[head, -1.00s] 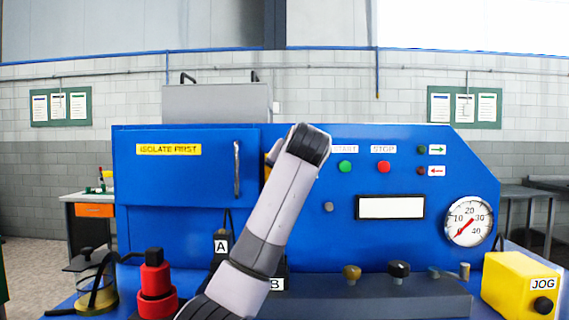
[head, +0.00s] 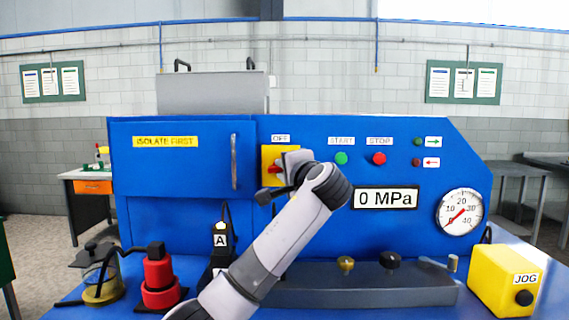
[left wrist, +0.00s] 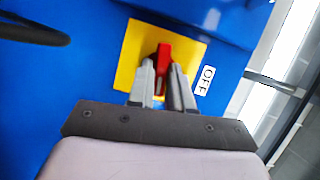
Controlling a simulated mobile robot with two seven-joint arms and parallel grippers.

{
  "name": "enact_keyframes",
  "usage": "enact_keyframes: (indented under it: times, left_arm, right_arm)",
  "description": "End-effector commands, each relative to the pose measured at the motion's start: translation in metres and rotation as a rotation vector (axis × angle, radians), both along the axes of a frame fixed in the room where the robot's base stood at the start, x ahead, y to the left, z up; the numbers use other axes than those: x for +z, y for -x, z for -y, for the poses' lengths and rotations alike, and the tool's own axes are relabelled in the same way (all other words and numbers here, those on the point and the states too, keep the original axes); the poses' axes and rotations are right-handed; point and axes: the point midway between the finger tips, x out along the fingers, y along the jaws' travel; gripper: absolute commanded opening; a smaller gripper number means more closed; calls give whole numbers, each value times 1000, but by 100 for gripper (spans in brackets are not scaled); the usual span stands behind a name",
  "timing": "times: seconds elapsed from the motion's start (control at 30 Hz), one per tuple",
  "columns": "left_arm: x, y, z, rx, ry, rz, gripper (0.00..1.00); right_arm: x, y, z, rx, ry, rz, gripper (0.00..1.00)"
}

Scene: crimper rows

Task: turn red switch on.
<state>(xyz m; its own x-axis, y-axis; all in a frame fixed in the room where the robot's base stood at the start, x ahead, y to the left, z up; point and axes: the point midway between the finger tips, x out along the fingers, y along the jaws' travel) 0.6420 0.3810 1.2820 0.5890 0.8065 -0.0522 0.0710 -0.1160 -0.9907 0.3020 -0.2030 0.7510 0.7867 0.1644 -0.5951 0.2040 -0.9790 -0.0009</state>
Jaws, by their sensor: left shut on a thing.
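The red switch (head: 272,168) is a red handle on a yellow plate (head: 267,180) below an OFF label (head: 281,139), on the blue machine's front. My left gripper (left wrist: 162,82) has its two fingers closed around the red handle (left wrist: 164,53) in the left wrist view. In the head view the gripper and wrist cover the plate's right part, so the handle's exact angle is hard to tell. My right gripper is out of view.
A cabinet door with a long handle (head: 235,162) is left of the switch. Green START (head: 341,158) and red STOP (head: 379,158) buttons and a gauge (head: 460,212) are to the right. A yellow JOG box (head: 503,281) and a red valve-like part (head: 158,283) stand in front.

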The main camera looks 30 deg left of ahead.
Motion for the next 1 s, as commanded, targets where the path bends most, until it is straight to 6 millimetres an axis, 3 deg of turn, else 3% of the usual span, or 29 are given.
enact_keyframes:
  times: [0.33, 0.87, 0.9, 0.93, 1.0]
  left_arm:
    - [-1, 0, 1, -3, -114, -68, 0]
    - [-2, 0, 1, -3, -131, -81, 0]
    - [-3, 0, 1, -3, -131, -81, 29]
    - [-3, 0, 1, -3, -131, -81, 39]
    - [-3, 0, 1, -2, -130, -81, 40]
  right_arm:
    - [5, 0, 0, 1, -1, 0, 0]
    - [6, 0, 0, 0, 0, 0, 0]
    - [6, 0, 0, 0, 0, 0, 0]
    - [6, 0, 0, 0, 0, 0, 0]
    - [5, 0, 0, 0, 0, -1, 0]
